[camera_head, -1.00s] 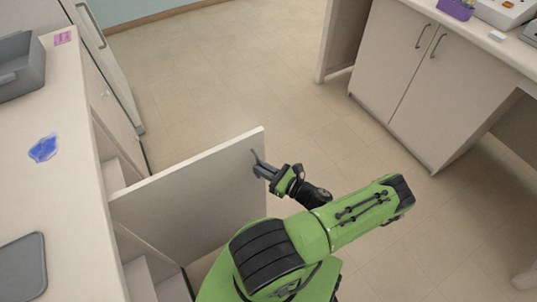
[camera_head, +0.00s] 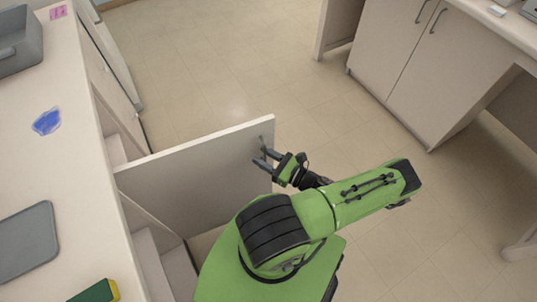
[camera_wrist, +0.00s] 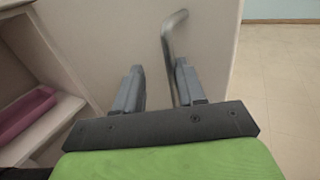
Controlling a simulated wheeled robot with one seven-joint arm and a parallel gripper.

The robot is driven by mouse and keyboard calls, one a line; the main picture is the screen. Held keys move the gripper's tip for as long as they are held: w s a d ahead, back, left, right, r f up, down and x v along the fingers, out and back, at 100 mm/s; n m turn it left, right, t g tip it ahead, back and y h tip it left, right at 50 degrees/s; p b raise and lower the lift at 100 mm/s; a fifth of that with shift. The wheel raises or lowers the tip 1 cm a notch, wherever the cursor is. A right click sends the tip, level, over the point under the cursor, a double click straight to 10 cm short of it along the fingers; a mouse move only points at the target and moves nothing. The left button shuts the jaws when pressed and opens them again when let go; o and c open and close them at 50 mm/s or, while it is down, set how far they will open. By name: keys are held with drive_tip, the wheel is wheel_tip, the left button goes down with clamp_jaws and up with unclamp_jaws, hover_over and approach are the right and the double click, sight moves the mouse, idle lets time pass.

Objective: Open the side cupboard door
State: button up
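The side cupboard door (camera_head: 200,185) stands swung well out from the left counter, its cupboard showing open behind it. The door's bar handle (camera_head: 262,142) is near its free upper corner; it also shows in the wrist view (camera_wrist: 169,42). My gripper (camera_head: 264,159) is beside the handle, its two fingers apart. In the wrist view my gripper (camera_wrist: 158,85) points at the door face, with the handle's lower part close to the inner side of the right finger. I cannot tell whether they touch. Nothing is clamped between the fingers.
Inside the cupboard are shelves (camera_wrist: 62,112) and a dark pink object (camera_wrist: 25,112). The left counter (camera_head: 60,180) holds a grey bin (camera_head: 20,50), a blue patch (camera_head: 46,121) and a grey tray (camera_head: 25,240). Another cupboard (camera_head: 430,70) stands at right. Floor between is clear.

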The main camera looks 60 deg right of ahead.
drive_tip(key=shift+s+d, duration=0.15)
drive_tip(key=shift+s, duration=0.05)
idle(0.6)
drive_tip(key=s, duration=1)
drive_tip(key=s+a+b, duration=0.1)
drive_tip(key=s, duration=0.4)
drive_tip(key=shift+s, duration=0.25)
